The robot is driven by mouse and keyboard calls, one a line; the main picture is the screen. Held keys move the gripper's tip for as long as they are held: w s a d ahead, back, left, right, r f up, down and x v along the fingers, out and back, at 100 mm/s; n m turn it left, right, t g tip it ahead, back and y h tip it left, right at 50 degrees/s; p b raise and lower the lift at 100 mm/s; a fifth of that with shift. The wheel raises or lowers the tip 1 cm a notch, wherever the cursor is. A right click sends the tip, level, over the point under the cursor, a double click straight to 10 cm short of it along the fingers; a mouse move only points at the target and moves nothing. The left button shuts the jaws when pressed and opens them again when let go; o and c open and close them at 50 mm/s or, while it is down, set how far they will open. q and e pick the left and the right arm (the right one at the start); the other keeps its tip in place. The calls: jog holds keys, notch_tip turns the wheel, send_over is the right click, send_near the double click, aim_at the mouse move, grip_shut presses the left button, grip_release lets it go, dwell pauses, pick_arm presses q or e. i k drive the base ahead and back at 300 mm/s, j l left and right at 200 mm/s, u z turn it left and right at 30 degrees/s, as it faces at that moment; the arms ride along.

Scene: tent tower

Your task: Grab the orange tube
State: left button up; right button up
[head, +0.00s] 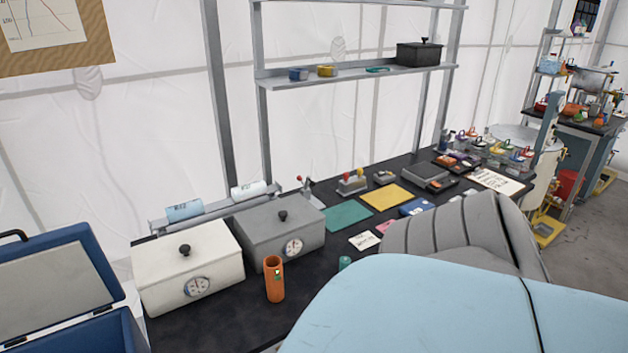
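The orange tube (274,281) stands upright on the black table (222,324), near its front edge. It is a hollow open-topped cylinder with a small green mark on its side. It stands in front of the grey box with a dial and to the right of the white box with a dial. Neither of my grippers shows in the head view.
The white box (178,265) and grey box (268,234) stand close behind the tube. A small green cylinder (345,263) is to its right. A blue cooler (60,290) stands open at left.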

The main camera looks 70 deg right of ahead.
aim_at(273, 266)
jog(key=z, duration=1.8)
